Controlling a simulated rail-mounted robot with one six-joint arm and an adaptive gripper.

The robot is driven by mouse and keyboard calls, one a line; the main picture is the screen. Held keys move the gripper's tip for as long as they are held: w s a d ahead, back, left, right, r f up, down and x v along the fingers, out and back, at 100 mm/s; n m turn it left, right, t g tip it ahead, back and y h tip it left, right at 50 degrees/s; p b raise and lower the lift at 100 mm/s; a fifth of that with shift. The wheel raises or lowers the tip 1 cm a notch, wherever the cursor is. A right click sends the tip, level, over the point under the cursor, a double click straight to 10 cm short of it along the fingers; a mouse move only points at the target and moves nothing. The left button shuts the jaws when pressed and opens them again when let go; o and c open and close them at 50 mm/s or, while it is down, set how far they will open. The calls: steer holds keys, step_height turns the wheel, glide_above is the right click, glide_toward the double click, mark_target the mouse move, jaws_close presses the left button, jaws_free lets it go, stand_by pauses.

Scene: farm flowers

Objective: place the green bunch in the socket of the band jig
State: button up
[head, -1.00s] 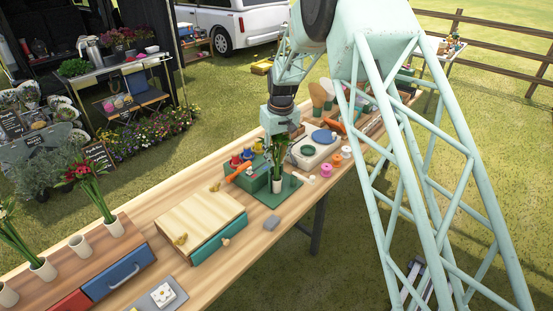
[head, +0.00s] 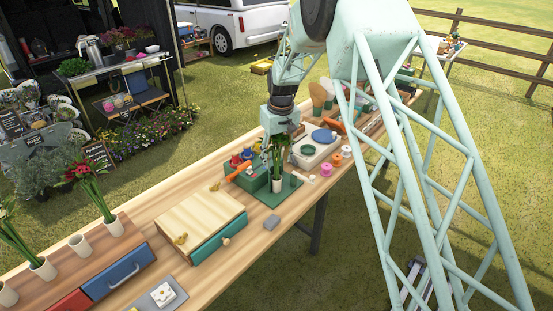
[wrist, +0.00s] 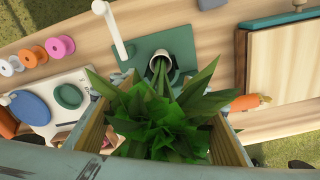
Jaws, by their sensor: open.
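The green bunch (head: 278,152) is leafy and stands roughly upright at the band jig. Its stems run down to the pale socket (head: 277,185) on the jig's green plate (head: 268,198). In the wrist view the bunch (wrist: 160,122) fills the space between my fingers, and its stems reach the dark mouth of the socket (wrist: 160,62). How deep they sit is hidden by leaves. My gripper (wrist: 165,135) is open, with one finger on each side of the leaves. In the head view my gripper (head: 279,138) is at the top of the bunch.
A green box (head: 252,180) with spools and an orange-handled tool stands just left of the jig. A wooden case with a green drawer (head: 218,243) is nearer. Pink and orange spools (head: 326,170) and a white tray with a blue disc (head: 322,136) lie right and behind.

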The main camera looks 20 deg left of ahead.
mark_target(279, 135)
steer(key=shift+s+d+r, duration=0.15)
steer(key=shift+d+r, duration=0.05)
steer(key=shift+r, duration=1.85)
steer(key=shift+s+d+r, duration=0.15)
steer(key=shift+s+r, duration=0.05)
steer(key=shift+r, duration=1.8)
steer(key=shift+s+d+r, duration=0.15)
steer(key=shift+d+r, duration=0.05)
steer(key=shift+r, duration=1.85)
steer(key=shift+d+r, duration=0.1)
